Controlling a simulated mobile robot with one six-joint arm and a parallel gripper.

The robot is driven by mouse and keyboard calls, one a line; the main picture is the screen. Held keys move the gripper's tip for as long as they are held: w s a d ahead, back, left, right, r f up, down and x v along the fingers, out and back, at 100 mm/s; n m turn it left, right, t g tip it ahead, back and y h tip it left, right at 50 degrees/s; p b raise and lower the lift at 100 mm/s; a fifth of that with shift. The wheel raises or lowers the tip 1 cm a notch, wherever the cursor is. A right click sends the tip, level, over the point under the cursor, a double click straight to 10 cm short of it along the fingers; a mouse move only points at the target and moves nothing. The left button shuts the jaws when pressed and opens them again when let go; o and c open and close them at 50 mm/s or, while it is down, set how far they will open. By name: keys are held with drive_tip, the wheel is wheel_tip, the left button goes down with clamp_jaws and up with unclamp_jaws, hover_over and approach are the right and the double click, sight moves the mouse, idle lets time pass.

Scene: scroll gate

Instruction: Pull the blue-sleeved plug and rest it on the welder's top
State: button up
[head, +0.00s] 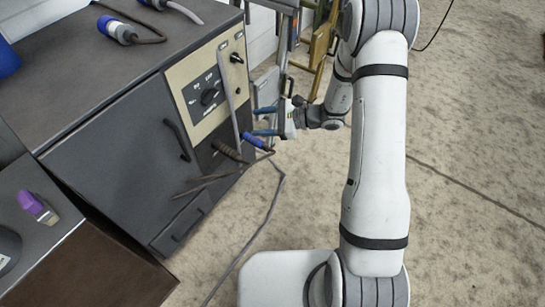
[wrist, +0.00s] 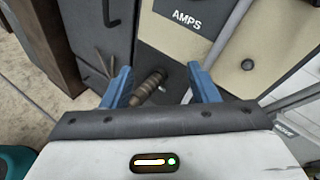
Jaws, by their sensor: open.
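The welder is a dark cabinet with a beige control panel (head: 208,88); its grey top (head: 75,85) shows at upper left. A blue-sleeved plug (head: 256,142) sticks out low from the panel side, with a grey cable trailing from it to the floor. My gripper (head: 264,121) is open and empty, in front of the panel just above this plug. In the wrist view my gripper (wrist: 159,70) has its blue fingers spread, with a brown ribbed connector (wrist: 150,88) seen between them. I cannot clearly make out the blue sleeve there; the right finger may hide it.
Two blue-ended connectors, one (head: 118,30) nearer with a dark cable, lie on the far part of the welder's top. A dark handle (head: 176,140) juts from the cabinet front. Bare floor (head: 480,130) lies right.

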drive_tip(key=w+d+f+m+t+b, duration=0.1)
drive_tip(key=w+f+m+t+b, duration=0.25)
drive_tip(key=f, duration=0.85)
drive_tip(key=m+t+h+b, duration=0.2)
drive_tip(key=m+t, duration=0.2)
drive_tip(key=m, duration=0.2)
approach(263, 145)
drive_tip(key=x, duration=0.4)
drive_tip(key=shift+w+a+f, duration=0.25)
drive_tip(key=shift+w, duration=0.05)
drive_tip(key=shift+w+f, duration=0.15)
drive_tip(key=shift+f, duration=0.1)
drive_tip(key=shift+w+a+f, duration=0.1)
drive_tip(key=shift+w+a, duration=0.15)
drive_tip(key=shift+a, duration=0.1)
drive_tip(key=b+x, duration=0.2)
drive_tip(key=x, duration=0.4)
drive_tip(key=shift+w+a, duration=0.2)
drive_tip(key=shift+a, duration=0.05)
clamp_jaws()
